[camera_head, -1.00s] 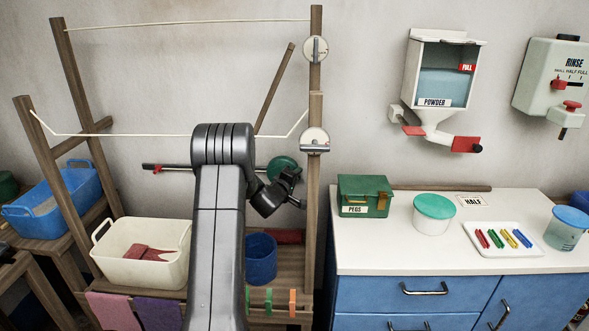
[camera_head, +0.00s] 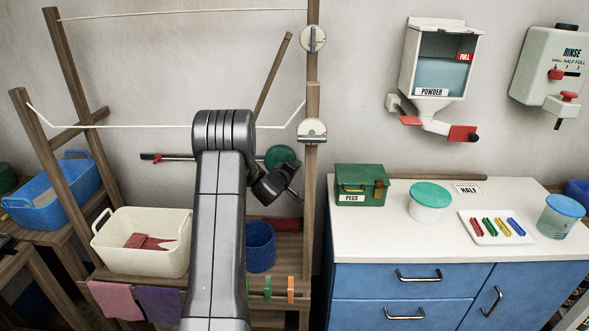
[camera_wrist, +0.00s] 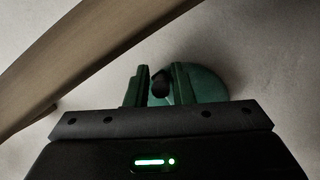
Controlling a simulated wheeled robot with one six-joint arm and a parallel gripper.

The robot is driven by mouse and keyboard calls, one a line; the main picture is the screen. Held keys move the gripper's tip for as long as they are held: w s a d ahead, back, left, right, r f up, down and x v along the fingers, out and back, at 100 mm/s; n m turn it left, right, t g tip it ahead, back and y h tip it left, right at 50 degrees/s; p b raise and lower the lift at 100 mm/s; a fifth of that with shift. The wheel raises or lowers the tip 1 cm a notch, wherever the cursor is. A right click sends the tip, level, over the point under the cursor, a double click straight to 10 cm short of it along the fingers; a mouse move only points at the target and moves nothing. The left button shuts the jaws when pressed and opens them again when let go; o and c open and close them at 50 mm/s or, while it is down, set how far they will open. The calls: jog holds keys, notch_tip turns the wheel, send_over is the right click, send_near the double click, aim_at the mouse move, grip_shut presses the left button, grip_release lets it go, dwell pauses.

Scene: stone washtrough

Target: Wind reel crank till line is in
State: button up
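A green disc (camera_head: 283,156), which looks like the reel, is just left of the right wooden post. My gripper (camera_head: 292,172) is in front of its lower part. In the wrist view the disc (camera_wrist: 206,84) lies beyond the fingers. A dark round knob (camera_wrist: 160,86), perhaps the crank's handle, shows between the two fingers. The fingers look parted, with narrow gaps beside the knob; contact is not clear. A pale line (camera_head: 120,127) runs across the wooden frame and rises at both ends. Another pale line (camera_head: 190,14) runs above it.
White discs with grey bars (camera_head: 312,130) sit on the right post (camera_head: 312,200). A dark rod with a red collar (camera_head: 160,157) is left of my arm. Below are a cream tub (camera_head: 110,255) and blue bucket (camera_head: 261,246); a white counter (camera_head: 400,245) stands right.

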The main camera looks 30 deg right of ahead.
jog(key=shift+o, duration=1.2)
jog(key=shift+w+a+r, duration=0.1)
jog(key=shift+s+a, duration=0.35)
jog(key=b+v, duration=0.1)
jog(key=v, duration=1.1)
jog(key=shift+s+a, duration=0.25)
jog(key=shift+a, duration=0.05)
jog(key=shift+r, duration=0.1)
